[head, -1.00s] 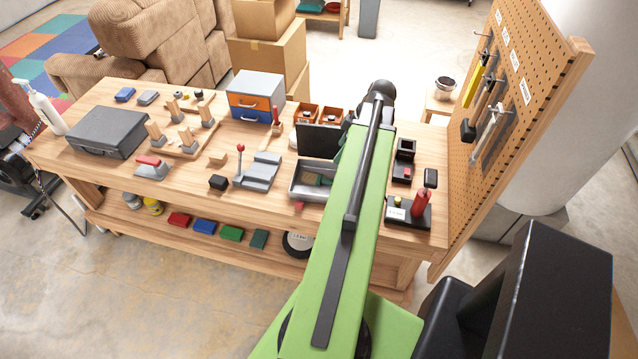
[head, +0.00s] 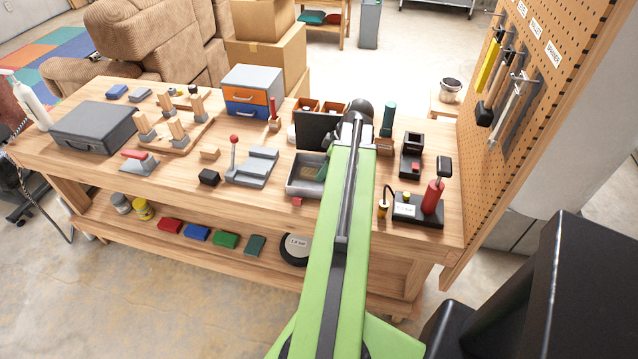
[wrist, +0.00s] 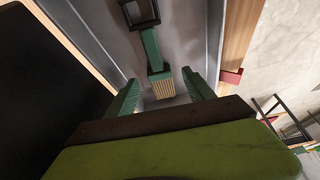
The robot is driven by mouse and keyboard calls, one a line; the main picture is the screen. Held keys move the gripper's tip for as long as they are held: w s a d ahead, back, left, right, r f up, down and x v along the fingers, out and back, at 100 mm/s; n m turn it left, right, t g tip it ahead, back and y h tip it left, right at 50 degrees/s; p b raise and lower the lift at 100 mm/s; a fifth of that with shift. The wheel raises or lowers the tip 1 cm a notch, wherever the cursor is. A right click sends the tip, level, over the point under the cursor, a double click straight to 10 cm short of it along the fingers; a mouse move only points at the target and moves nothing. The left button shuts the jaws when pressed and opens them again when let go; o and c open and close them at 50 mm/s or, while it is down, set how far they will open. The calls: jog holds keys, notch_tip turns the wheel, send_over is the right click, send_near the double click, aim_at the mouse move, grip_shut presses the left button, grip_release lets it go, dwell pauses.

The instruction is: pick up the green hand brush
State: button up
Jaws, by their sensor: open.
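The green hand brush (wrist: 154,62) lies in a grey metal tray (wrist: 190,38) in the wrist view, its tan bristles toward my gripper. A black square frame shows at the far end of its handle. My gripper (wrist: 160,78) is open, with one green finger on each side of the bristle end; I cannot tell whether either touches. In the head view, the tray (head: 301,188) stands near the front edge of the workbench (head: 255,205), partly hidden by my arm. A dark green slanted shape shows there, but I cannot tell whether it is the brush or a finger.
A dark upright panel (head: 316,131) stands behind the tray. A grey lever fixture (head: 255,168) is to its left, and a black base with a red handle (head: 420,208) to the right. A pegboard with tools (head: 540,75) rises at the right end. A small red block (head: 297,201) sits in front.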

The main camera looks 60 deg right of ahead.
jog(key=b+x, duration=0.1)
jog(key=x, duration=0.1)
jog(key=shift+f, duration=0.35)
jog(key=shift+r, duration=0.2)
grip_shut()
jog(key=shift+r, duration=0.1)
notch_tip(320, 180, up, 18)
jog(key=p, duration=1.8)
